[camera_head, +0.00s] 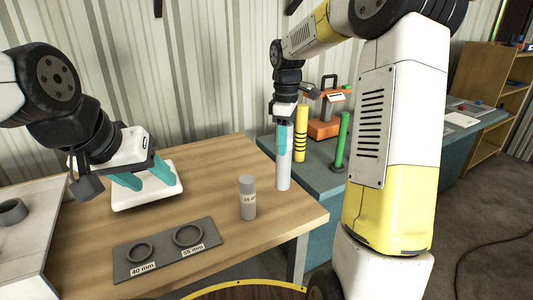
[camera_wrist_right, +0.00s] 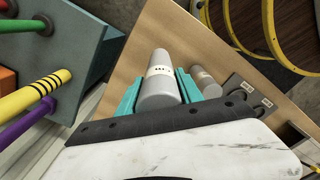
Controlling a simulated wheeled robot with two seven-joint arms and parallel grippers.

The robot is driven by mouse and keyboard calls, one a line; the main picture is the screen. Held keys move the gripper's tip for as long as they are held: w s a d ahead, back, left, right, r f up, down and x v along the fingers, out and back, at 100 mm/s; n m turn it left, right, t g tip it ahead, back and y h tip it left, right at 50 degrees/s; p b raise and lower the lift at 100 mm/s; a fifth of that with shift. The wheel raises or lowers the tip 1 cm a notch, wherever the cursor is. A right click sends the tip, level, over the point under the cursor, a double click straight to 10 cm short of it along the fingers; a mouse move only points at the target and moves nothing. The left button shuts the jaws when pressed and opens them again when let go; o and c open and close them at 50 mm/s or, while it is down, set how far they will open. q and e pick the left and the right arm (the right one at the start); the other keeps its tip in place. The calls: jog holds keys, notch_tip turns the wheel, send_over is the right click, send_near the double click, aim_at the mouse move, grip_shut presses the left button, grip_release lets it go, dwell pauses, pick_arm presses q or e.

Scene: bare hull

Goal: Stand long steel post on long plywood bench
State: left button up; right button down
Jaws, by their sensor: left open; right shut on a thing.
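The post (camera_wrist_right: 160,78) also shows between the teal fingers of the right gripper (camera_wrist_right: 158,97) in the wrist view. Its lower end appears at the bench top; I cannot tell whether it touches. My left gripper (camera_head: 142,180) is open and empty above a white plate-like tray (camera_head: 150,200) at the bench's left back.
A shorter grey cylinder (camera_head: 248,200) stands close left of the post. A dark plate (camera_head: 128,265) with two rings labelled 40 mm and 55 mm lies in front. A blue-grey bench (camera_head: 325,178) behind holds a yellow banded post (camera_head: 300,135), a green post (camera_head: 342,142) and an orange box (camera_head: 322,129).

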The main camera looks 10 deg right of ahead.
aim_at(284, 158)
jog(key=shift+f, duration=2.8)
jog(key=c, duration=0.8)
grip_release()
jog(key=shift+o, duration=0.2)
